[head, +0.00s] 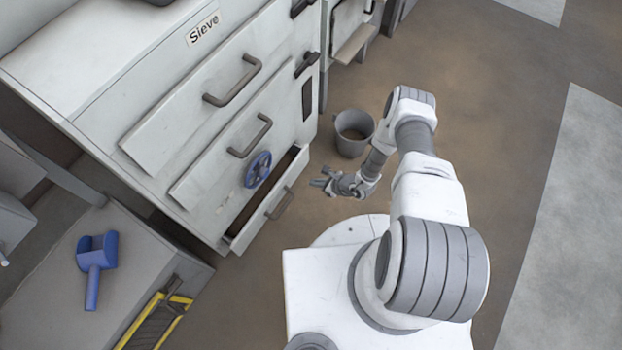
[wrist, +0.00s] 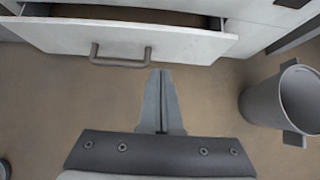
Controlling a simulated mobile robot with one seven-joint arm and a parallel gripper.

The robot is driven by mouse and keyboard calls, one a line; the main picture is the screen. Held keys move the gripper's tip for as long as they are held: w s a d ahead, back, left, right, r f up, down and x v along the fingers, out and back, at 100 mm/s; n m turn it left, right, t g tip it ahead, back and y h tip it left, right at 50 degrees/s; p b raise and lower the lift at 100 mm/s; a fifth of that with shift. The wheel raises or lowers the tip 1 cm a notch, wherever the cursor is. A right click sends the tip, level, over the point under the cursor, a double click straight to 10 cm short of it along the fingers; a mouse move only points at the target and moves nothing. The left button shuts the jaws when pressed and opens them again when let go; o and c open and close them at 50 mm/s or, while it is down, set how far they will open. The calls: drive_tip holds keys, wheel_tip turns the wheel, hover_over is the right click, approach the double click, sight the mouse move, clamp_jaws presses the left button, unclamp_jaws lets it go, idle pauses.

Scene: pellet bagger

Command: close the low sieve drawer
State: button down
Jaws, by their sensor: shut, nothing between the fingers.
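The low sieve drawer (head: 270,211) is the bottom drawer of the white cabinet labelled "Sieve" and stands partly open, with a dark gap behind its front. Its grey bar handle (head: 281,203) faces my arm. In the wrist view the drawer front (wrist: 190,43) spans the top, with the handle (wrist: 120,58) left of centre. My gripper (head: 320,182) is in front of the drawer, to the right of it in the head view, and apart from it. In the wrist view my gripper (wrist: 160,75) is shut and empty, its fingertips pointing towards the drawer, just right of the handle.
A grey bucket (head: 354,133) stands on the floor beyond my gripper, and right of it in the wrist view (wrist: 262,100). A blue handwheel (head: 258,169) sits above the drawer. A bench with a blue scoop (head: 97,265) is at the left. Floor on the right is clear.

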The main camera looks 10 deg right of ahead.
sight(287, 176)
drive_tip(key=b+x, duration=0.1)
drive_tip(key=x, duration=0.2)
drive_tip(key=r+b+x, duration=0.1)
drive_tip(key=b+x, duration=0.1)
drive_tip(key=x, duration=0.2)
drive_tip(key=w+a+b+x, duration=0.1)
drive_tip(key=x, duration=0.2)
drive_tip(key=shift+a+r, duration=0.15)
drive_tip(key=shift+a, duration=0.05)
drive_tip(key=shift+w+a, duration=0.3)
drive_tip(key=shift+a, duration=0.1)
drive_tip(key=w+a+b, duration=0.1)
drive_tip(key=a, duration=0.1)
drive_tip(key=w+a+b, duration=0.1)
drive_tip(key=w+a, duration=0.1)
drive_tip(key=shift+w+a+r, duration=0.1)
drive_tip(key=shift+w+r, duration=0.05)
drive_tip(key=shift+w, duration=0.1)
